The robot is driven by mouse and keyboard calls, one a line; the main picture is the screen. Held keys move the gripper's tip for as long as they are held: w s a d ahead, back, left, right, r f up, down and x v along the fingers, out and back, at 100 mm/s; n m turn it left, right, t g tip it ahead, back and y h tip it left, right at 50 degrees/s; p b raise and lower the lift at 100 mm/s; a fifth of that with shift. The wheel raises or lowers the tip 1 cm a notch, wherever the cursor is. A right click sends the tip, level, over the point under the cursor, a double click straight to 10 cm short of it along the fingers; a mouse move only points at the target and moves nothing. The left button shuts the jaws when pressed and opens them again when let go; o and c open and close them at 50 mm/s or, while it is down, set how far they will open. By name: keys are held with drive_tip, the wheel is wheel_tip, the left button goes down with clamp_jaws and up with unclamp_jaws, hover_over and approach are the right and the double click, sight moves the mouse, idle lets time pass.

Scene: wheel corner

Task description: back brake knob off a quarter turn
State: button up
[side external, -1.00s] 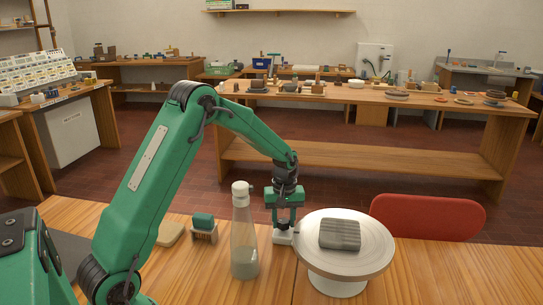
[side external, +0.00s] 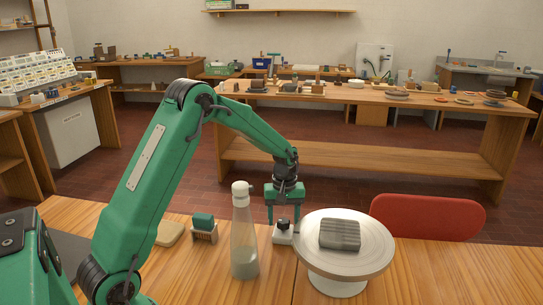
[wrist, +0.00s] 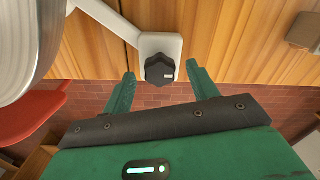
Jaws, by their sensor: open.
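The brake knob (side external: 284,224) is black and lobed. It stands on a small white block (side external: 283,238) at the left of the turntable wheel (side external: 318,259). In the wrist view the knob (wrist: 159,68) shows a small pale mark on one side. A white arm joins its block to the wheel's side. My gripper (side external: 284,219) is open above the knob, one finger to each side. In the wrist view my gripper's fingers (wrist: 160,72) stand apart from the knob with gaps on both sides. A grey ridged block (side external: 340,234) of clay lies on the wheel head.
A bottle (side external: 244,235) with a white cap stands close left of the knob. A green-topped brush (side external: 204,227) and a tan sponge-like piece (side external: 169,234) lie farther left. A red chair back (side external: 428,216) is behind the wheel. The table's front right is clear.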

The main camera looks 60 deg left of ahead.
sight(283, 221)
wheel_tip(283, 221, up, 6)
drive_tip(key=shift+r, duration=0.3)
idle(0.4)
drive_tip(key=shift+s+d+r, duration=0.2)
drive_tip(key=shift+r, duration=0.35)
drive_tip(key=s+d+r+m+t, duration=0.2)
drive_tip(key=s+d+r+m, duration=0.2)
drive_tip(key=s+r, duration=0.3)
drive_tip(key=s+d+r+m+t, duration=0.25)
drive_tip(key=s+r, duration=0.35)
drive_tip(key=r, duration=0.3)
drive_tip(key=s+d+f+m, duration=0.2)
drive_tip(key=s+d, duration=0.1)
drive_tip(key=s, duration=0.2)
drive_tip(key=s+d+f+m+t, duration=0.1)
drive_tip(key=s+d+f+m, duration=0.1)
drive_tip(key=s, duration=0.4)
drive_tip(key=shift+s+d+m, duration=0.3)
drive_tip(key=shift+d+m, duration=0.15)
drive_tip(key=shift+m, duration=0.3)
